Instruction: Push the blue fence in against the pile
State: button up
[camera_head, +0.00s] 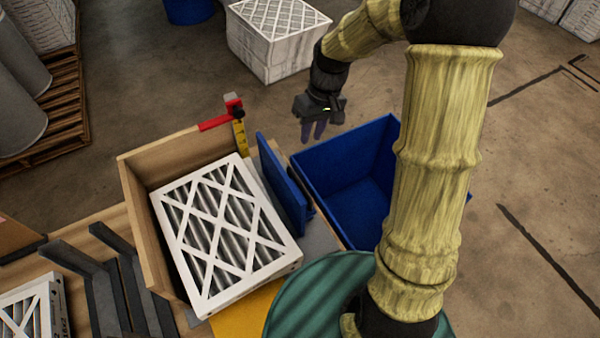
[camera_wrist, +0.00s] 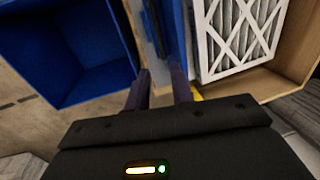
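The blue fence (camera_head: 281,185) stands upright along the right side of the pile of white-framed pleated filters (camera_head: 225,235). A narrow gap shows between the fence and the pile at the far end. In the wrist view the fence (camera_wrist: 173,32) is a thin blue panel left of the filters (camera_wrist: 238,35). My gripper (camera_head: 319,128) hangs beyond the fence's far end, above the area by the blue bin. In the wrist view my gripper (camera_wrist: 160,70) has its two fingers apart with nothing between them. The fingertips appear near the fence; I cannot tell whether they touch.
A wooden box wall (camera_head: 138,215) backs the pile on the left. An empty blue bin (camera_head: 345,185) stands right of the fence. A red and yellow upright marker (camera_head: 238,125) rises at the far corner. A green round surface (camera_head: 310,295) lies in front.

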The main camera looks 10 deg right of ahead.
aim_at(299, 181)
jog(key=shift+f, duration=0.1)
jog(key=a+f+p, duration=0.1)
jog(key=f, duration=0.4)
jog(key=s+a+f+p, duration=0.1)
jog(key=f, duration=0.5)
jog(key=a+f+p, duration=0.1)
jog(key=f+p, duration=0.1)
jog(key=f, duration=0.4)
jog(key=shift+s, duration=0.15)
jog(key=shift+c, duration=0.2)
grip_shut()
